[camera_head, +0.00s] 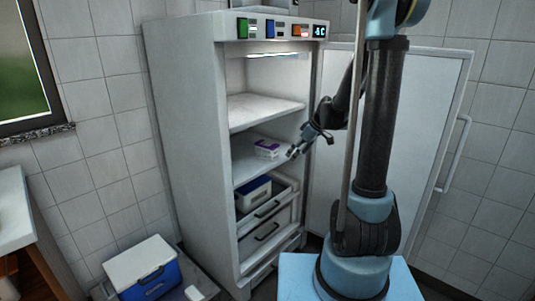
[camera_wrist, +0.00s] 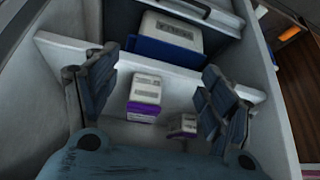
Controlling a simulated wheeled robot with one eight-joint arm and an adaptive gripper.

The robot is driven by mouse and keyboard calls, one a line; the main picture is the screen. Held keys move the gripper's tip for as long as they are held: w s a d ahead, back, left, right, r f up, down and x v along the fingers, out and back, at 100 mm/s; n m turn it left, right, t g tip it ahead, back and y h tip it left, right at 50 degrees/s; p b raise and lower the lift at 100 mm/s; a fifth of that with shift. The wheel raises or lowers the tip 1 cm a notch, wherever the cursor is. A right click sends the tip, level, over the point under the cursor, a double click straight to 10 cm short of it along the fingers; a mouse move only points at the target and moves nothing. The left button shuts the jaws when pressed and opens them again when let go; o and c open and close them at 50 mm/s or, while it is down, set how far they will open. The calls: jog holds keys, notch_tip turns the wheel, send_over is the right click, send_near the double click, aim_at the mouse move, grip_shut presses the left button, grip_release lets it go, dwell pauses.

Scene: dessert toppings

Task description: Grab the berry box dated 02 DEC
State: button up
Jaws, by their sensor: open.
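Two small white-and-purple boxes stand on the middle shelf (camera_head: 248,168) of the open fridge. In the wrist view, the larger-looking box (camera_wrist: 144,90) is between my gripper's fingers as seen from above, and the smaller-looking box (camera_wrist: 183,126) is to its lower right, near the right finger. In the head view they show together as one small purple-topped cluster (camera_head: 266,148). Their print is too small to read, so I cannot tell which is dated 02 DEC. My gripper (camera_head: 308,146) is open and empty at the right of the shelf; its spread fingers also show in the wrist view (camera_wrist: 160,68).
A blue-and-white container (camera_head: 253,192) sits below the shelf, above drawers (camera_head: 266,232). The upper shelf (camera_head: 262,110) is empty. The fridge door (camera_head: 430,130) stands open at right.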

aim_at(272, 145)
jog(key=shift+n, duration=0.4)
jog(key=w+a, duration=0.2)
jog(key=a, duration=0.1)
jog(key=w+a+f, duration=0.1)
jog(key=w+a, duration=0.1)
jog(key=a, duration=0.1)
jog(key=w+a, duration=0.3)
jog(key=a, duration=0.1)
jog(key=shift+f, duration=0.25)
jog(key=shift+w+a+y, duration=0.15)
jog(key=shift+w+a, duration=0.1)
jog(key=shift+a, duration=0.25)
jog(key=shift+w+a+y, duration=0.15)
jog(key=shift+w+a, duration=0.05)
jog(key=shift+a, duration=0.25)
jog(key=shift+x, duration=1.05)
jog(key=shift+w+a+f, duration=0.1)
jog(key=shift+a+f, duration=0.1)
jog(key=shift+f, duration=0.2)
jog(key=c, duration=1.5)
